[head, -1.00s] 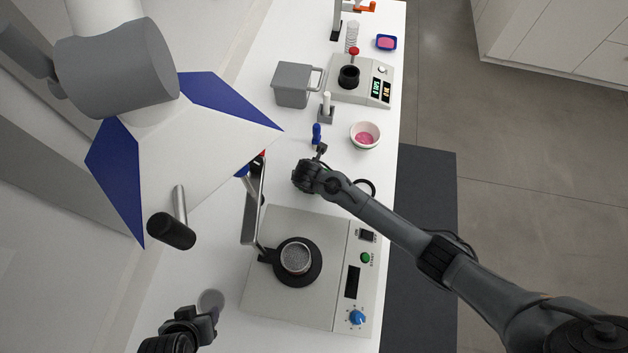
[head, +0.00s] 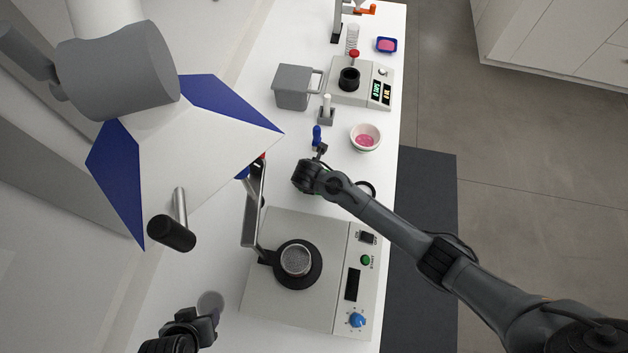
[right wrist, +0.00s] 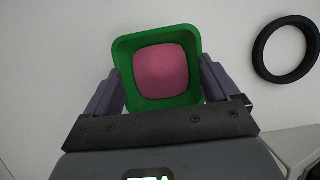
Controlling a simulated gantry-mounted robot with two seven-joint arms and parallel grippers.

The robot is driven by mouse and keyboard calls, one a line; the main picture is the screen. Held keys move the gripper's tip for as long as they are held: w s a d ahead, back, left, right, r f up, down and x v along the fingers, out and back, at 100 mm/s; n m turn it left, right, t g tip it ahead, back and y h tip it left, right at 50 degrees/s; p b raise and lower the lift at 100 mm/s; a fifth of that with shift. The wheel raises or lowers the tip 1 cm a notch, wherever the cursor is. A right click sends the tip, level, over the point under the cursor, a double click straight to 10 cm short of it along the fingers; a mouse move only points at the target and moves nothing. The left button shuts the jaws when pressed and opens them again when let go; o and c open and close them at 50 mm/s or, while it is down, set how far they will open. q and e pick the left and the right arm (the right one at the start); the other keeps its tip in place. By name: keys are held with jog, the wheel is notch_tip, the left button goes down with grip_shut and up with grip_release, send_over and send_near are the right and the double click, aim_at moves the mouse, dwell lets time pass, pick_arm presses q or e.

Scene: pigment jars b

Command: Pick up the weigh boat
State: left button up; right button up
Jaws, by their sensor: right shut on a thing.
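A green square weigh boat (right wrist: 193,97) with pink powder (right wrist: 161,71) in it shows in the right wrist view. My right gripper (right wrist: 160,84) is shut on it, one finger at each side. In the head view my right gripper (head: 304,181) is over the white bench, beyond the grey machine, and mostly hides the boat. I cannot tell whether the boat touches the bench. My left gripper (head: 203,328) is at the lower left of the head view; its finger opening cannot be made out.
A grey machine (head: 330,225) with a raised lever arm stands on the bench. A white bowl (head: 366,137) of pink powder, a grey bin (head: 292,86), a balance-like device (head: 375,70) and a blue dish (head: 386,45) stand farther off. A black ring (right wrist: 286,49) lies near the boat.

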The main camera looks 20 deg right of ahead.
jog(key=r, duration=0.2)
jog(key=s+r, duration=0.1)
jog(key=shift+d+r, duration=0.3)
jog(key=shift+r, duration=0.1)
jog(key=s+d+r+p, duration=0.2)
jog(key=s+d+r, duration=0.4)
jog(key=s, duration=0.2)
jog(key=shift+s+d, duration=0.15)
jog(key=shift+s, duration=0.1)
jog(key=shift+w, duration=0.1)
jog(key=w+a+f, duration=0.2)
jog(key=w, duration=0.1)
jog(key=w+a+f+b, duration=0.1)
jog(key=w+a+f, duration=0.1)
jog(key=w, duration=0.1)
jog(key=w+a+f+b, duration=0.1)
jog(key=w+a+f, duration=0.1)
jog(key=w, duration=0.1)
jog(key=shift+a+f, duration=0.35)
notch_tip(320, 180, down, 4)
jog(key=shift+f, duration=0.1)
jog(key=shift+v, duration=0.8)
jog(key=shift+c, duration=0.4)
